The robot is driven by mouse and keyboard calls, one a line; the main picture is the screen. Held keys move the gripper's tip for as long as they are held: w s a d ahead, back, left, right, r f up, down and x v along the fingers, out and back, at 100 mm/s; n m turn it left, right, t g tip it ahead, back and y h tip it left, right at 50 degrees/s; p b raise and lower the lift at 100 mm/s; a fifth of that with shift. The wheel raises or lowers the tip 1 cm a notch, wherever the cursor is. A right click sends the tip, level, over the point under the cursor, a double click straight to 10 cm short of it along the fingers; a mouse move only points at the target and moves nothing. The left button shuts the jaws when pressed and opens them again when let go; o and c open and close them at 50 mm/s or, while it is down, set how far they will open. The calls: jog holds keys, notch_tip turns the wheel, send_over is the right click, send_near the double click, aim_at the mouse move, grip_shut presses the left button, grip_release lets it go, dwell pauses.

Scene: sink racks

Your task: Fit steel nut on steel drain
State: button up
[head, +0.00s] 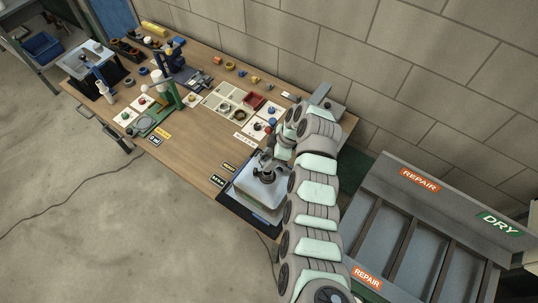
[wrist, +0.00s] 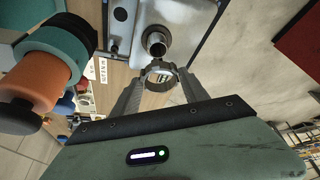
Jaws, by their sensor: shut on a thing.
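My gripper (wrist: 161,80) is shut on the steel nut (wrist: 162,67), a grey ring held between its fingertips in the wrist view. The steel drain (wrist: 157,42) shows just beyond the nut as a round open pipe end on the pale sink (wrist: 124,42). The nut looks close to the drain and apart from it, a little off its centre in this view. In the head view my gripper (head: 268,158) is over the sink (head: 246,192), above the drain (head: 265,175). The nut cannot be made out there, hidden by the gripper and arm.
A compartment tray (head: 222,104) and small coloured parts lie behind the sink on the bench (head: 190,150). A green stand (head: 165,118) is further left. A rack (head: 440,215) marked REPAIR and DRY stands right. An orange and teal cylinder (wrist: 50,65) is near the wrist camera.

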notch_tip(320, 180, down, 4)
jog(key=shift+s+f+b, duration=0.15)
jog(key=shift+f+b, duration=0.05)
jog(key=shift+b, duration=0.5)
jog(key=shift+f+b, duration=0.45)
jog(key=shift+b, duration=0.55)
dwell(0.9)
jog(key=shift+f+b, duration=2.1)
jog(key=shift+f, duration=0.1)
dwell(0.3)
jog(key=o, duration=1.5)
